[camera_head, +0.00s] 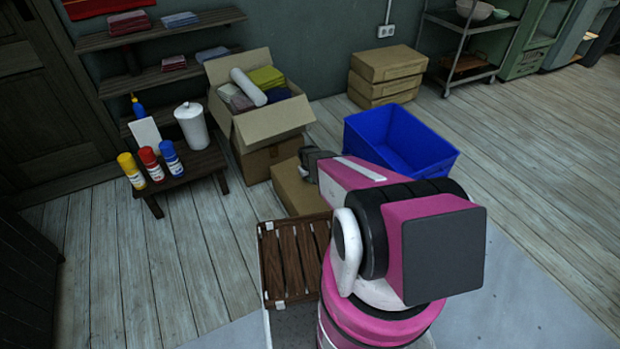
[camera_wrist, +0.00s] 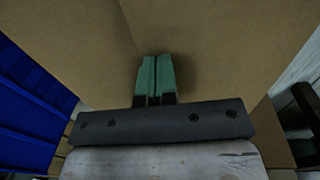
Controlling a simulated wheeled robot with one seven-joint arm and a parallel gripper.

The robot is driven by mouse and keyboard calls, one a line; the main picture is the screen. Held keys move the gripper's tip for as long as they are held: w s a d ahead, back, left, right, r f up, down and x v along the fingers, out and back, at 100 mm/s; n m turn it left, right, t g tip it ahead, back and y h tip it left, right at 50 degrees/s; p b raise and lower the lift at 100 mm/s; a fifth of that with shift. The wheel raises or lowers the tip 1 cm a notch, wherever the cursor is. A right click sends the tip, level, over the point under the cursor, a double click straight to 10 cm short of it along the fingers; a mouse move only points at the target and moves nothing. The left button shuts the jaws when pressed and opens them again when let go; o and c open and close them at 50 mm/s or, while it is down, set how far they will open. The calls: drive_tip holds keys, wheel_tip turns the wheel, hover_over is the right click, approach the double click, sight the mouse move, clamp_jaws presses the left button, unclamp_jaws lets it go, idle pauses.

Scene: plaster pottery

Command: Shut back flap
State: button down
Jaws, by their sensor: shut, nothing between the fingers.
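An open cardboard box (camera_head: 247,128) stands on a closed carton. It holds folded cloths (camera_head: 267,77) and a white roll (camera_head: 248,87). Its back flap (camera_head: 238,66) stands raised on the far side. Other flaps are spread open at the front (camera_head: 273,120) and left (camera_head: 219,112). My gripper (camera_wrist: 157,62) has green fingers pressed together with nothing between them. In the head view it is low in front of the box, on the near right, and its fingertips are hidden. In the wrist view brown cardboard (camera_wrist: 215,40) fills most of the space ahead; whether the fingers touch it is unclear.
A blue bin (camera_head: 400,140) stands right of the boxes, close to my arm. A low table (camera_head: 185,178) with paint bottles and a white canister is on the left. A closed carton (camera_head: 296,188) and a slatted wooden crate (camera_head: 292,262) are in front. Shelves line the wall behind.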

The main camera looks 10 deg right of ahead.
drive_tip(key=shift+f, duration=0.1)
drive_tip(key=shift+d+f, duration=0.2)
drive_tip(key=shift+f, duration=0.65)
drive_tip(key=shift+r, duration=0.1)
